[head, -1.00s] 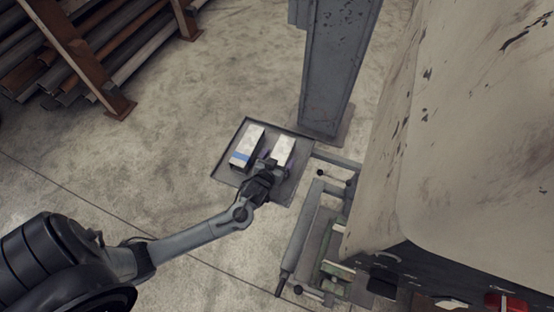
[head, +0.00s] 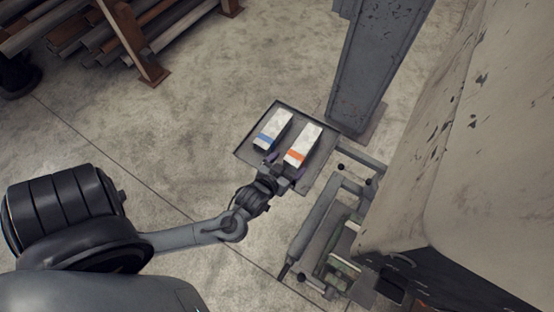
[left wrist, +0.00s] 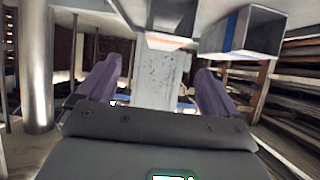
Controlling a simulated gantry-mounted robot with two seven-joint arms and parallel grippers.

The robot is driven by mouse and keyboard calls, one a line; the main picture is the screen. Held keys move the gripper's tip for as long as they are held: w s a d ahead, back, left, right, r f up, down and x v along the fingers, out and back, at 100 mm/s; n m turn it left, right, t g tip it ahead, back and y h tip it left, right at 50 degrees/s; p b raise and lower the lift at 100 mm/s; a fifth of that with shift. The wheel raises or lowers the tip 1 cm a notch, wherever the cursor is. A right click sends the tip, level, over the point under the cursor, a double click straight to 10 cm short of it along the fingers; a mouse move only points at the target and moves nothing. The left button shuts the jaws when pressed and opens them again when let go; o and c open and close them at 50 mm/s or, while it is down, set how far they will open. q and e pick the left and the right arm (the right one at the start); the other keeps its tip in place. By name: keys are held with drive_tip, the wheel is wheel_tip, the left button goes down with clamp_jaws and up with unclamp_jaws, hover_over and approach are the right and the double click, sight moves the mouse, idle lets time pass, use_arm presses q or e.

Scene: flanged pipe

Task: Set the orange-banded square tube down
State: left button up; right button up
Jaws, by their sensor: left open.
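The orange-banded square tube (head: 303,146) lies on the grey tray (head: 246,153), beside the blue-banded tube (head: 273,130). A gap separates the tubes. My left gripper (head: 284,168) is open, just off the near end of the orange-banded tube, with nothing between its fingers. In the left wrist view, the purple fingers (left wrist: 157,75) are spread apart. The blue-banded tube (left wrist: 243,30) shows its hollow end at upper right there. A pale shape with a faint orange patch at top centre is partly cut off. My right gripper is not in view.
A grey steel column (head: 363,65) stands just behind the tray. A frame of grey pipes (head: 318,215) and a large pale machine body (head: 450,150) are to the right. A rack of bars (head: 110,30) is at upper left. The concrete floor left of the tray is clear.

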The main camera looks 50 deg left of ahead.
use_arm(q)
drive_tip(key=s+d+r+m+g+h, duration=0.1)
drive_tip(key=s+d+m+g+h, duration=0.1)
drive_tip(key=s, duration=0.4)
drive_tip(key=s+d+r+m+g+h, duration=0.1)
drive_tip(key=s+d+m+g+h, duration=0.1)
drive_tip(key=s+g, duration=0.4)
drive_tip(key=shift+s+d+r+m, duration=0.35)
drive_tip(key=shift+d+m, duration=0.35)
drive_tip(key=shift+d, duration=0.25)
wheel_tip(320, 180, up, 12)
drive_tip(key=p, duration=1.1)
drive_tip(key=shift+f+p, duration=0.15)
drive_tip(key=shift+p, duration=0.2)
drive_tip(key=shift+f, duration=0.15)
drive_tip(key=shift+c, duration=0.3)
